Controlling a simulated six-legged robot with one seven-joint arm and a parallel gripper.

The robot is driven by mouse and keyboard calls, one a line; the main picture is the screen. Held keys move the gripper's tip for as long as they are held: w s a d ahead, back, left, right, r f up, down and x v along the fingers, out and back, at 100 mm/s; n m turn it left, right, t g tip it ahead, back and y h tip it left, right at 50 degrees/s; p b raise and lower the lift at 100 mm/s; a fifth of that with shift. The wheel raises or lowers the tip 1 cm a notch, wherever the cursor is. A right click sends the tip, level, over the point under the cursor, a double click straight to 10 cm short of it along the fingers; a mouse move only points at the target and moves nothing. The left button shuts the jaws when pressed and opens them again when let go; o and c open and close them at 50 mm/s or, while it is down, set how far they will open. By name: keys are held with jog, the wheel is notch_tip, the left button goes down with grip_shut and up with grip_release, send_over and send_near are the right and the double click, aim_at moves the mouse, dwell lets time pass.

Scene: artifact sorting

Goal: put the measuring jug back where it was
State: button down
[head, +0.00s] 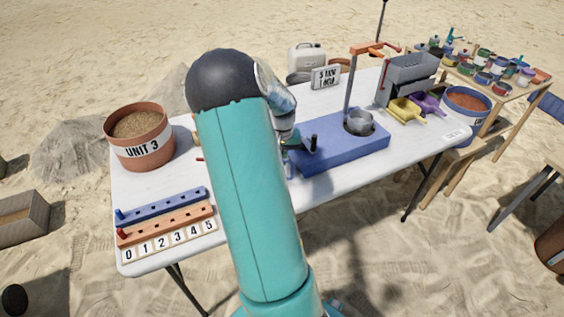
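A small grey metal cup (359,122), which may be the measuring jug, sits at the right end of the blue block (340,146) on the white table. It stands beside the upright post of a stand. I see no other clear candidate for the jug. My gripper (303,146) is mostly hidden behind my teal arm. Its dark tip shows over the left end of the blue block, to the left of the cup and apart from it. Whether it is open or holds anything cannot be told.
On the white table (320,193) stand a UNIT 3 pot (139,138), peg strips (166,222) above number tiles, a sign (325,77), a grey hopper (407,78), yellow (405,109) and purple scoops (428,103). A blue-rimmed bucket (465,106) stands right. The table's front middle is clear.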

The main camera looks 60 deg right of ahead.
jog(key=shift+f, duration=0.85)
jog(key=c, duration=1.7)
grip_release()
jog(key=shift+f, duration=0.15)
notch_tip(320, 180, up, 12)
jog(key=shift+r, duration=0.2)
jog(key=w+a+r+n+t, duration=0.1)
jog(key=w+a+r+n, duration=0.3)
jog(key=a, duration=0.8)
jog(key=w+a+r+n+t, duration=0.15)
jog(key=a+r, duration=0.45)
jog(key=a, duration=0.6)
jog(key=s+a+r+n+t, duration=0.1)
jog(key=s+a, duration=0.2)
jog(key=a, duration=0.3)
jog(key=s+a+r+n+t, duration=0.1)
jog(key=s+a+n, duration=0.1)
jog(key=a, duration=0.5)
jog(key=s+a+r+n+t, duration=0.1)
jog(key=s+a+n, duration=0.1)
jog(key=s+a, duration=0.3)
jog(key=shift+a+r, duration=0.25)
jog(key=shift+a, duration=0.75)
